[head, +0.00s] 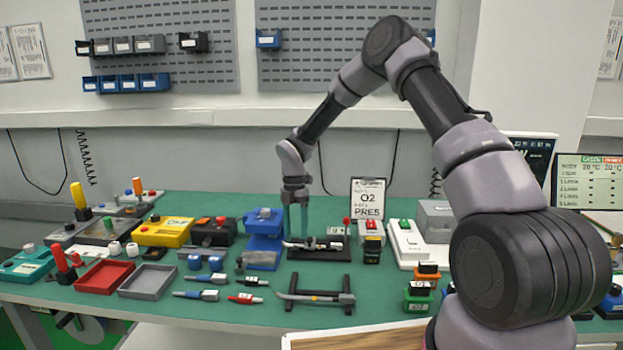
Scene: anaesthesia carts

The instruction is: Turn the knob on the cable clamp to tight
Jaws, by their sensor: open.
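I cannot tell for certain which item is the cable clamp. A blue block-shaped device (262,248) with a small round knob (265,213) on top stands near the middle of the green bench. My gripper (296,233) points down just to the right of this device, with its two teal fingers apart. The fingertips are over or close to a black base (330,243) that carries a pale, dark-ended part. I cannot tell whether the fingers touch anything. A small red-tipped upright (346,222) stands at the right of this base. The setting of the knob is too small to read.
To the left are a yellow box (162,233), a red tray (104,277) and a grey tray (147,281). A black stand (316,297) lies in front. White switch boxes (405,240) stand at right, partly near my arm.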

